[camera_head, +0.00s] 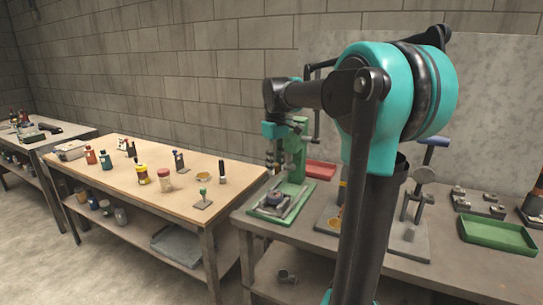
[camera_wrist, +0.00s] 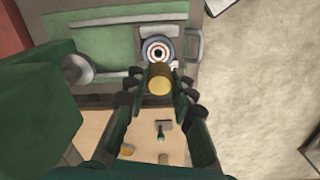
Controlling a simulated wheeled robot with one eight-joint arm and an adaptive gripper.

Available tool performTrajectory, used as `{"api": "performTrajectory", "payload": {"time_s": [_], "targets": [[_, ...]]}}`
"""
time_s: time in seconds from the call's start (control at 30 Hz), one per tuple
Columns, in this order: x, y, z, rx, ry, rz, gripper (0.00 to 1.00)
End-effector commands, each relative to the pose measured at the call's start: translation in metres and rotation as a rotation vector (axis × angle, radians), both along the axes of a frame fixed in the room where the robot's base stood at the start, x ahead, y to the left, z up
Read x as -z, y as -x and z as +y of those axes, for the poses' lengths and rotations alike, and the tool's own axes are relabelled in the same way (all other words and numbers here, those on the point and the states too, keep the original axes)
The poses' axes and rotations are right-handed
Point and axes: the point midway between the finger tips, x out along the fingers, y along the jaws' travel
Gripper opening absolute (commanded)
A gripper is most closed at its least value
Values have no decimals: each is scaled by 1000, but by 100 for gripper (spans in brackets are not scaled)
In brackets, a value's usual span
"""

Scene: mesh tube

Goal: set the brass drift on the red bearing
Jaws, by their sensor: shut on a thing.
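The brass drift (camera_wrist: 160,85) is a short brass cylinder in the wrist view. My gripper (camera_wrist: 162,84) is shut on it, with a finger on each side. A round bearing (camera_wrist: 157,51) with red, white and dark rings shows just beyond the drift in the wrist view. It sits on the green press base (camera_head: 257,213), where it shows as a small dark round part (camera_head: 274,197) in the head view. My gripper (camera_head: 275,163) is above this base in the head view. The drift is not clear there, and I cannot tell whether it touches the bearing.
The green press column (camera_head: 296,155) stands close beside my gripper. A red tray (camera_head: 320,169) is behind it, and a green tray (camera_head: 497,236) lies on the bench to the right. A wooden table (camera_head: 150,185) with bottles, jars and stamps stands to the left.

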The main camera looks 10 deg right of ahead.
Motion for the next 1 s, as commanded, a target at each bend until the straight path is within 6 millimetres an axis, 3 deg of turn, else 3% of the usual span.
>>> {"api": "performTrajectory", "payload": {"time_s": [0.17,0.7,1.0], "targets": [[0,2,0,-9,0,0,0],[45,2,0,-8,0,0,0],[57,2,0,-7,0,0,0]]}}
